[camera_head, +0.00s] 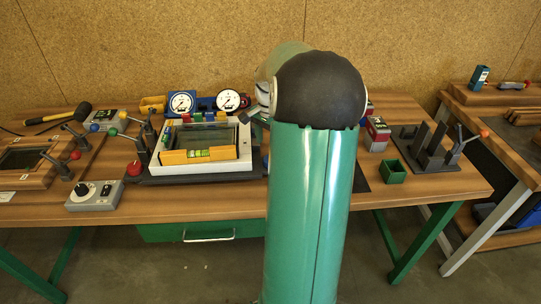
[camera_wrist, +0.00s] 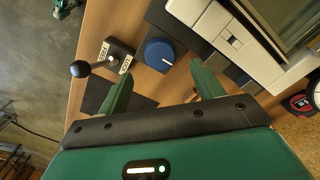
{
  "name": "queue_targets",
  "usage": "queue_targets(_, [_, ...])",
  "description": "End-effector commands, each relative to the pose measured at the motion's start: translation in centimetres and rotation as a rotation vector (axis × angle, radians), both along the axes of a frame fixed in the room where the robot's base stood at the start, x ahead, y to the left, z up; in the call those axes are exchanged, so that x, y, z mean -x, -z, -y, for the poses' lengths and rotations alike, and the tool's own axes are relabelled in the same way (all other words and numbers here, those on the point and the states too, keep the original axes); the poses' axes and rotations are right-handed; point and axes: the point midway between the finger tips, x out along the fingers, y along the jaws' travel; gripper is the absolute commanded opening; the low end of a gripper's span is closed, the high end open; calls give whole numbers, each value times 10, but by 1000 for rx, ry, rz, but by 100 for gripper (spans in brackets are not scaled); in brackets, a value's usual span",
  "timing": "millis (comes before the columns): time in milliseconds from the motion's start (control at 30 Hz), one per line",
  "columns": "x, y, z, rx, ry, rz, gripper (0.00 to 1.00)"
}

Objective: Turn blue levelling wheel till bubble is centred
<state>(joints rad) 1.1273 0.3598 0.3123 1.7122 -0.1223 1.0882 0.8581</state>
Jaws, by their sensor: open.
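The blue wheel (camera_wrist: 160,53) lies in the wrist view, a round knob with a light index mark on its top. My gripper (camera_wrist: 163,80) is open and empty, its two green fingers apart. In the picture the wheel sits just beyond the gap between the fingertips, with no visible contact. A yellow spirit level (camera_head: 180,157) with a green vial (camera_head: 199,153) lies along the front of the white tilting frame (camera_head: 166,139). The bubble is too small to place. In the head view my arm hides the wheel and gripper; the white frame also shows in the wrist view (camera_wrist: 262,66).
A black-knobbed lever (camera_wrist: 80,68) on a labelled base stands left of the wheel in the wrist view. In the head view, a green box (camera_head: 392,172) and a dark fixture (camera_head: 432,155) stand right of my arm. A grey dial box (camera_head: 95,194) sits at front left.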

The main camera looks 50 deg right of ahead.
Motion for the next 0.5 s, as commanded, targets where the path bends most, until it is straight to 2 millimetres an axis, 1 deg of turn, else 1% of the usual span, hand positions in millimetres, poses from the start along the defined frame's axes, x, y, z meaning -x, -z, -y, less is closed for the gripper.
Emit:
queue_targets(33, [2, 12, 0, -4, 1, -3, 67])
queue_targets(200, [1, 42, 2, -4, 1, -3, 67])
queue_targets(333, [1, 56, 3, -2, 1, -1, 67])
queue_targets(500, [1, 63, 3, 0, 0, 0, 67])
